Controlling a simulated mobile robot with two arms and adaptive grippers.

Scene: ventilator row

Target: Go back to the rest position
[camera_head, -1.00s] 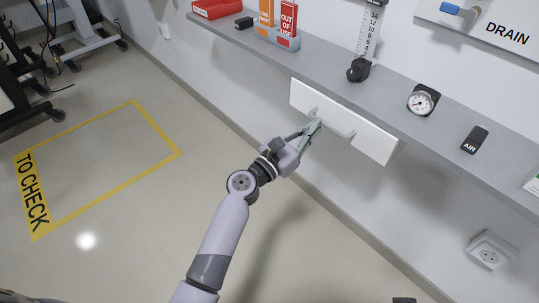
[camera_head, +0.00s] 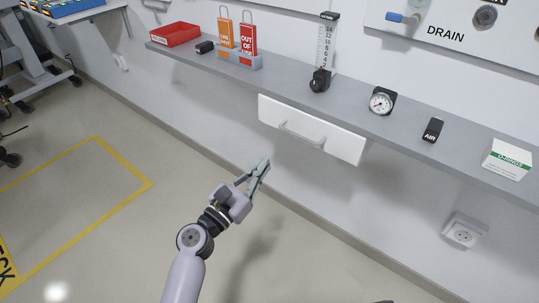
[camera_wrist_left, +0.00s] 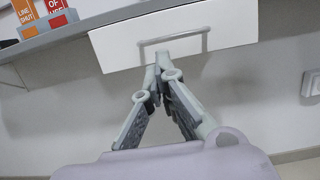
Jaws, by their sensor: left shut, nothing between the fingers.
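My left gripper (camera_head: 260,168) is in front of and below the white drawer (camera_head: 345,147) under the grey shelf, apart from its handle (camera_head: 300,135). Its fingertips are together with nothing between them. In the left wrist view the shut fingertips (camera_wrist_left: 154,78) point at the drawer front (camera_wrist_left: 235,22), just below the bar handle (camera_wrist_left: 173,39). The drawer looks shut or nearly so; I cannot tell which. My right gripper is not in view.
The grey shelf (camera_head: 290,88) carries a red tray (camera_head: 174,34), tags on a stand, a flowmeter (camera_head: 322,60), a gauge (camera_head: 382,101), an AIR block (camera_head: 433,130) and an O-rings box (camera_head: 507,159). A wall socket (camera_head: 464,232) is below. The floor at left is open, marked with yellow tape (camera_head: 125,160).

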